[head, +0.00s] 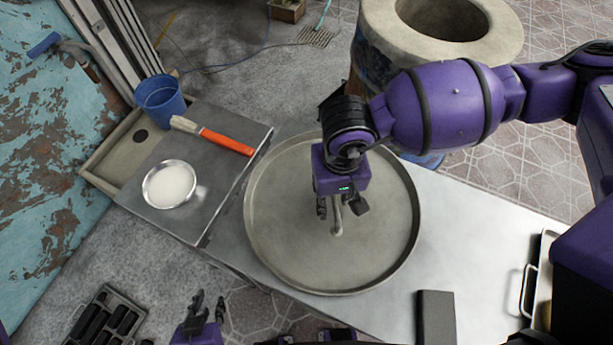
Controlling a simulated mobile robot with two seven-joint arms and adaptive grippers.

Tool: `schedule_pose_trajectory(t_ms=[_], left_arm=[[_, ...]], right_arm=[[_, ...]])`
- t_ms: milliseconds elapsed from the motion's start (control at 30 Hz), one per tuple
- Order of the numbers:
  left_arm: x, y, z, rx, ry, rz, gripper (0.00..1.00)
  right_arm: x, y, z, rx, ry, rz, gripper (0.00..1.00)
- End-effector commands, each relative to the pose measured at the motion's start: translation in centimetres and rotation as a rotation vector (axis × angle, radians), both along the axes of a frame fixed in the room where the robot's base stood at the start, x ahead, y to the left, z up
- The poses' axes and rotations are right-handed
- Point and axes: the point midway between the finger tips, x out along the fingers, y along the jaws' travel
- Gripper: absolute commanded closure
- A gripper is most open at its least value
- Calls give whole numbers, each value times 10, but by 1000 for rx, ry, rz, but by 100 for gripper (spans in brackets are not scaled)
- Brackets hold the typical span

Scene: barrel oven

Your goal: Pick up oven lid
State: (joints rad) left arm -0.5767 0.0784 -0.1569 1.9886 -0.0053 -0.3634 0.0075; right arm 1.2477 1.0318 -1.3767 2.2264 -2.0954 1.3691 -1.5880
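The oven lid (285,235) is a large round grey metal disc with a raised rim, lying flat on the metal table. Its handle (337,229) stands up near the middle. My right gripper (341,207) points down over the lid. Its fingers are apart, with the handle between or just below them; I cannot tell whether they touch it. My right arm and wrist cover the lid's upper right part. My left gripper (208,304) is at the bottom edge, away from the lid, with its fingers apart and empty.
The barrel oven (385,38) with its round opening stands behind the table. A dark block (436,317) and tray (541,280) are at right.

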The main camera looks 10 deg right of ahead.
Motion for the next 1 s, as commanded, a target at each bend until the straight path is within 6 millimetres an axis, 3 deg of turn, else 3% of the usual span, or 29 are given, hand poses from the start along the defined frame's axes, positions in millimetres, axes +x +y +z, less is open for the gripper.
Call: schedule_pose_trajectory(t_ms=[400,667,1000], left_arm=[[-2,0,-2,0,5,0,76],[-2,0,-2,-1,4,-1,76],[-1,0,-2,-1,3,-1,76]], right_arm=[[-1,0,-2,0,1,-1,69],[-1,0,-2,0,2,-1,100],[0,0,-2,0,0,-1,100]])
